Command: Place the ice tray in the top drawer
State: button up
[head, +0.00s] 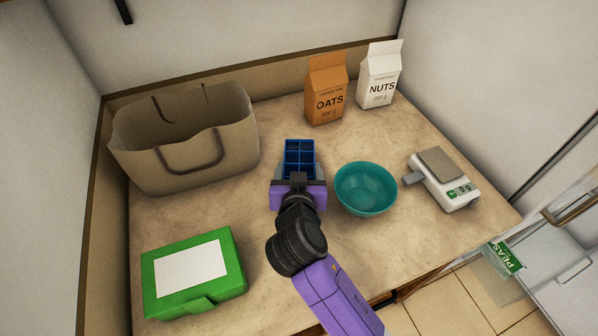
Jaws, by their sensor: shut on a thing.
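A blue ice tray (300,155) with square compartments is at the middle of the counter in the head view. My gripper (299,178) is at its near end and is shut on it. The near part of the tray is hidden by my gripper. I cannot tell whether the tray rests on the counter or is just above it. At the lower right, below counter height, is a white unit with a handle (574,271); I cannot tell whether it is the top drawer.
A teal bowl (365,188) stands close right of my gripper. A scale (445,180) is farther right. Oats (326,90) and nuts (379,75) cartons stand behind. A beige bag (215,150) and green box (193,275) are left. A peas bag (505,258) is lower right.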

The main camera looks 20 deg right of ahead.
jog(key=shift+f, duration=0.35)
jog(key=shift+f, duration=0.2)
jog(key=o, duration=1.7)
jog(key=shift+r, duration=0.1)
